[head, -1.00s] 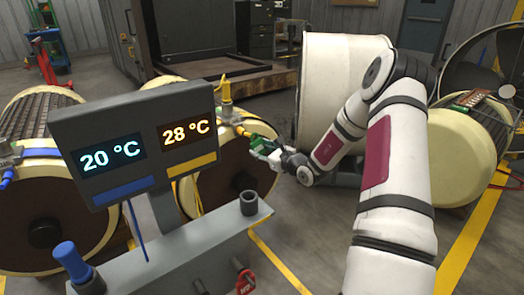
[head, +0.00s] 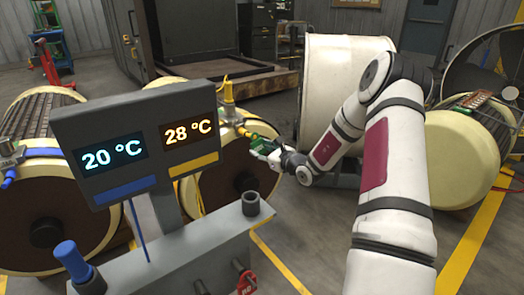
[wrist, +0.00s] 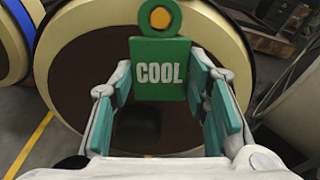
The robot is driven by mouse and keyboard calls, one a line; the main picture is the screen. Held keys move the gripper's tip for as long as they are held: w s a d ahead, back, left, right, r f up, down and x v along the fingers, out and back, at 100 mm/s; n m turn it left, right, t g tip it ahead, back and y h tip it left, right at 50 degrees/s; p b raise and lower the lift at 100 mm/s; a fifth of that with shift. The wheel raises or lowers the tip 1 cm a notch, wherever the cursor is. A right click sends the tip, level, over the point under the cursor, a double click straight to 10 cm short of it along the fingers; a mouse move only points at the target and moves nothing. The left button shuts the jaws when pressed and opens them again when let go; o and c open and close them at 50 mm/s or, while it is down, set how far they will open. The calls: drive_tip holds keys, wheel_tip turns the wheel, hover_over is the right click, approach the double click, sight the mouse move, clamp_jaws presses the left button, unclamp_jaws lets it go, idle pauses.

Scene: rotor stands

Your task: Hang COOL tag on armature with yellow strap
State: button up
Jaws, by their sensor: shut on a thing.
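The green COOL tag (wrist: 161,72) is upright in the wrist view, with a ring at its top. A yellow-orange round end (wrist: 160,18) shows inside the ring; I cannot tell if it passes through. My gripper (wrist: 158,95) is shut on the tag, with teal pads at its sides. In the head view my gripper (head: 277,153) holds the tag (head: 261,145) at the yellow peg (head: 242,131) of the armature with the yellow strap (head: 240,170). The display partly hides that armature. Its brown end face (wrist: 85,75) lies behind the tag in the wrist view.
A display (head: 140,140) reading 20 °C and 28 °C stands in front, on a grey stand (head: 190,255) with a red tag (head: 246,284). An armature with a blue strap (head: 45,210) is at left. A large cream drum (head: 335,75) stands behind my arm.

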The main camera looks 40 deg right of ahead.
drive_tip(key=shift+w+f, duration=0.15)
drive_tip(key=shift+w, duration=0.3)
drive_tip(key=shift+w+b, duration=0.35)
drive_tip(key=shift+w+f, duration=0.15)
drive_tip(key=shift+w, duration=0.35)
drive_tip(key=shift+a+f+b, duration=0.1)
drive_tip(key=shift+f+b, duration=0.1)
drive_tip(key=shift+b, duration=0.15)
drive_tip(key=o, duration=1.2)
drive_tip(key=shift+o, duration=0.2)
drive_tip(key=shift+s, duration=0.1)
drive_tip(key=s+r+p, duration=0.1)
drive_tip(key=s+p, duration=0.1)
drive_tip(key=s, duration=0.6)
drive_tip(key=shift+s+d+r+p, duration=0.25)
drive_tip(key=shift+s+p, duration=0.1)
drive_tip(key=shift+p, duration=0.05)
idle(0.3)
